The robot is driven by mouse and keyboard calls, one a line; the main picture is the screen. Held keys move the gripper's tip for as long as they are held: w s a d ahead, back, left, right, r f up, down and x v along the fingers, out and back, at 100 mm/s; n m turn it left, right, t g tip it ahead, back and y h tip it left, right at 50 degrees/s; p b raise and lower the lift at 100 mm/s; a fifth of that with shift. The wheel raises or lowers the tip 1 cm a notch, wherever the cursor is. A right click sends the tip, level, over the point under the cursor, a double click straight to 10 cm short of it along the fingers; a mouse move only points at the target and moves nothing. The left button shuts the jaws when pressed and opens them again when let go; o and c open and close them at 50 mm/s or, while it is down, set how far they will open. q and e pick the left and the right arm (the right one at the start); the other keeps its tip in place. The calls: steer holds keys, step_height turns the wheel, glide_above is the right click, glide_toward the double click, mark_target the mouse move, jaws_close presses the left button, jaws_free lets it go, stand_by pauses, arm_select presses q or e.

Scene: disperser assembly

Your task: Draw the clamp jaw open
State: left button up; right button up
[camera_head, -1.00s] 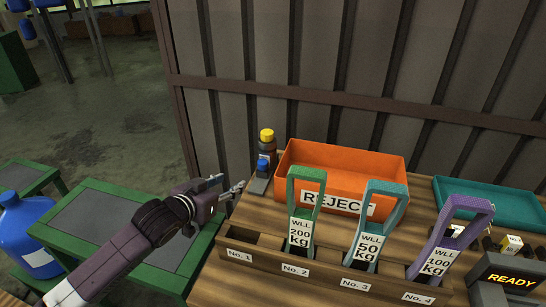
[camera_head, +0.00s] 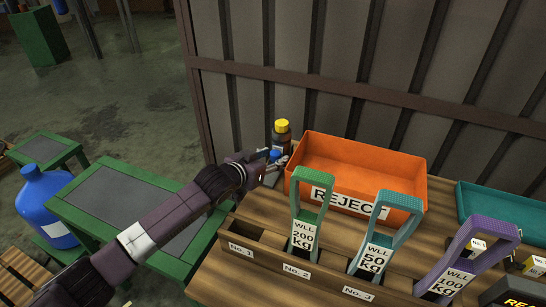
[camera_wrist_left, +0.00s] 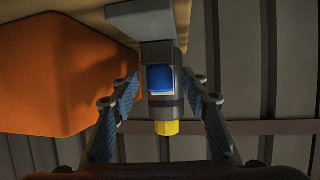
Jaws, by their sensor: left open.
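A small grey clamp fixture (camera_wrist_left: 156,52) with a blue block (camera_wrist_left: 160,79) on its front sits at the bench's left end, beside the orange bin. In the head view the blue block (camera_head: 275,155) shows just past my left gripper (camera_head: 276,164). My left gripper (camera_wrist_left: 161,92) is open, one finger on each side of the blue block. Gaps show between fingers and block. My right gripper is out of view.
The orange REJECT bin (camera_head: 400,169) stands close to the right of my left gripper. Green, teal and purple tagged slings stand in a wooden rack (camera_head: 262,262) in front. A corrugated wall (camera_head: 330,95) rises behind. A green table (camera_head: 110,195) is to the left.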

arm_select(q)
steer(key=shift+w+d, duration=0.1)
steer(key=shift+w, duration=0.05)
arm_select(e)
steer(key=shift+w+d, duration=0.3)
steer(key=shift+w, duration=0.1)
arm_select(q)
steer(key=c, duration=1)
jaws_close()
steer(key=s+p, duration=0.1)
steer(key=s+a+p, duration=0.1)
steer(key=s+p, duration=0.1)
steer(key=s+a+p, duration=0.1)
steer(key=s+p, duration=0.1)
steer(key=shift+s+a+r, duration=0.1)
steer(key=shift+s+a, duration=0.05)
steer(key=shift+s, duration=0.3)
steer(key=shift+f, duration=0.35)
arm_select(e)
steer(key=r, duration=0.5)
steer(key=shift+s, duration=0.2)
